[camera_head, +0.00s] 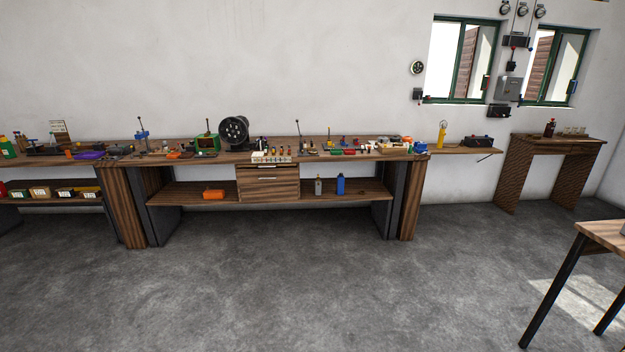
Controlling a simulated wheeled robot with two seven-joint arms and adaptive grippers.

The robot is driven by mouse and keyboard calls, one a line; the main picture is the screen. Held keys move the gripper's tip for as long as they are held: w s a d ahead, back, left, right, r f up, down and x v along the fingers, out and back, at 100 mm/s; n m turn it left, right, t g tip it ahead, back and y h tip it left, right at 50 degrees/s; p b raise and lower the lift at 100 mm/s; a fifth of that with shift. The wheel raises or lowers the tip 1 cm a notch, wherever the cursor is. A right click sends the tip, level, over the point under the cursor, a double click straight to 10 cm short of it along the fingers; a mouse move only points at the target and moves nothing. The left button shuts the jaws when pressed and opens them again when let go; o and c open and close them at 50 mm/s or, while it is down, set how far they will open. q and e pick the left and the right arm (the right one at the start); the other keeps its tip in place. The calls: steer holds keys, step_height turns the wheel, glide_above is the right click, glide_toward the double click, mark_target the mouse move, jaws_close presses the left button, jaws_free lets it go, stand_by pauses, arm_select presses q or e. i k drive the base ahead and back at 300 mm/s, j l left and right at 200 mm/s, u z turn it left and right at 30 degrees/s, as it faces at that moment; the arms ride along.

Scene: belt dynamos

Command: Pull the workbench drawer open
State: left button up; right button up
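The workbench (210,161) is a long wooden bench against the far wall, some way off across the floor. Below its top, near the middle, hangs a wooden drawer unit with an upper drawer front (268,172) and a larger lower front (269,189). A light handle shows on each front. The drawers look shut. Neither of my grippers shows in the head view.
Open grey floor (270,290) lies between me and the bench. The bench top holds many small tools and a dark round fan-like wheel (234,131). A blue bottle (340,184) and an orange box (213,194) stand on the lower shelf. A table (606,234) stands at the right.

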mark_target(280, 174)
steer(key=i+z, duration=0.15)
steer(key=i, duration=1.5)
steer(key=i+l+u, duration=0.1)
steer(key=i, duration=0.7)
steer(key=i+l+u, duration=0.1)
steer(key=i+u, duration=0.2)
steer(key=i, duration=0.2)
steer(key=i+l+u, duration=0.3)
steer(key=i, duration=0.15)
steer(key=i+l+u, duration=0.3)
steer(key=i, duration=0.15)
